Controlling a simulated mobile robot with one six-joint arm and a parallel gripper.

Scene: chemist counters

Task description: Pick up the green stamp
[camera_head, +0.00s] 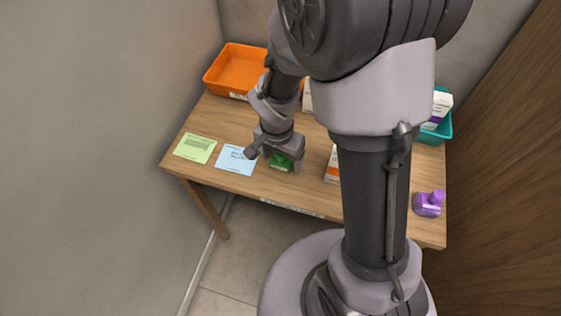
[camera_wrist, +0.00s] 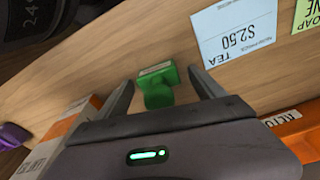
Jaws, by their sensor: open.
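The green stamp (camera_wrist: 158,88) stands on the wooden table, between the two open fingers of my gripper (camera_wrist: 162,92) in the wrist view. Bare table shows between the stamp and each finger. In the head view my gripper (camera_head: 283,160) reaches down to the table, and the green stamp (camera_head: 281,161) shows at its end, partly covered by it.
A blue card (camera_head: 236,160) and a green card (camera_head: 195,148) lie left of the stamp. A white and orange box (camera_head: 332,166) stands close on the right. An orange tray (camera_head: 211,76) and a teal bin (camera_head: 444,131) stand at the back.

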